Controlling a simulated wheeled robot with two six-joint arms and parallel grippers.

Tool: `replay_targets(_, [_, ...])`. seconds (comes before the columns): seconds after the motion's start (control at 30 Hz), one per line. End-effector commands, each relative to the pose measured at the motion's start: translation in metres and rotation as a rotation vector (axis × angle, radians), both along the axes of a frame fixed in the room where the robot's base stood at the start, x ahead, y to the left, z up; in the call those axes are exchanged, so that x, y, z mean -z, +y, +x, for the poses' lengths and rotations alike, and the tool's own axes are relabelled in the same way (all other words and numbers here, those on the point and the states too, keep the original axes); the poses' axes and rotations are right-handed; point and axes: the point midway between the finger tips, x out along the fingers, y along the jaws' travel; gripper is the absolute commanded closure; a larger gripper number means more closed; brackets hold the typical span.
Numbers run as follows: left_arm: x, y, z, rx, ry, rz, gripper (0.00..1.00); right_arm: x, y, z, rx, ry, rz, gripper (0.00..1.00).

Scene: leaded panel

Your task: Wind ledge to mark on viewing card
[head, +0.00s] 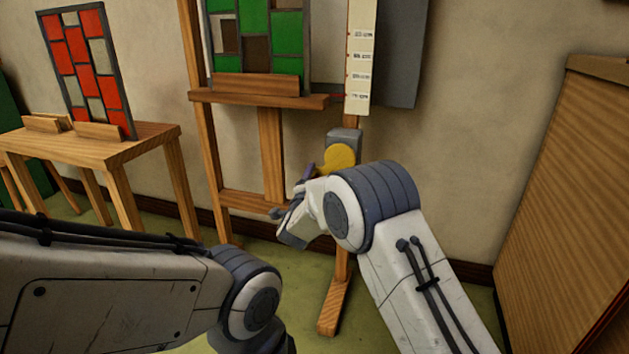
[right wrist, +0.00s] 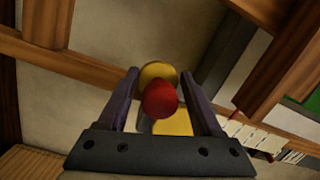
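The wooden ledge (head: 262,97) of the easel carries a green, brown and pale leaded panel (head: 255,35). Beside it stands a white scale strip (head: 359,55) with several red ticks and cm labels, too small to read surely. The ledge's right end is level with about the lowest label. Below is a grey box with a yellow crank disc (head: 339,157). In the right wrist view, a red knob (right wrist: 159,99) lies between the fingers of my right gripper (right wrist: 160,75), which is open with small gaps either side. My left gripper is out of view. I cannot identify a viewing card.
A red and pale leaded panel (head: 85,70) stands on a wooden table (head: 135,145) at the left. A grey board (head: 403,55) is behind the scale. A large wooden panel (head: 570,200) stands at the right. My left arm fills the lower left.

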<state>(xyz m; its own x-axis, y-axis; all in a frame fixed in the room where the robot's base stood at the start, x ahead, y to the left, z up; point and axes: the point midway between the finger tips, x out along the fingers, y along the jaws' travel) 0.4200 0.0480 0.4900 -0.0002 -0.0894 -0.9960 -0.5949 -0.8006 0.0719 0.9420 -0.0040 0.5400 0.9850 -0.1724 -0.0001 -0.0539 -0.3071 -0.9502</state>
Motion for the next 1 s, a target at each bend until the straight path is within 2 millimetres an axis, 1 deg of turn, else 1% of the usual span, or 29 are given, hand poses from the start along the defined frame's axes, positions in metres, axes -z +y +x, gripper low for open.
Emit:
replay_targets(0.03, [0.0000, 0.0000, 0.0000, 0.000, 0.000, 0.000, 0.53, 0.0001, 0.0001, -0.0002, 0.000, 0.000, 0.000, 0.56])
replay_targets(0.07, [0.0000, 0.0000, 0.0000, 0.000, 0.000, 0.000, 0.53, 0.0000, 0.0001, -0.0002, 0.000, 0.000, 0.000, 0.68])
replay_targets(0.1, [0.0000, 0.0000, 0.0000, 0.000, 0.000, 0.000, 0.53, -0.0002, 0.0002, -0.0002, 0.000, 0.000, 0.000, 0.83])
replay_targets(0.13, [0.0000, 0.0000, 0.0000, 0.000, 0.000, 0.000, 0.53, -0.0003, 0.0004, -0.0002, 0.000, -0.001, 0.000, 0.95])
replay_targets(0.17, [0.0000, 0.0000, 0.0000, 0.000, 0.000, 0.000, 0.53, -0.0005, 0.0004, -0.0002, 0.000, -0.001, 0.000, 1.00])
replay_targets(1.0, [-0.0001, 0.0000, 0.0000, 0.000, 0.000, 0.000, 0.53, -0.0042, 0.0019, -0.0003, -0.002, -0.010, -0.003, 1.00])
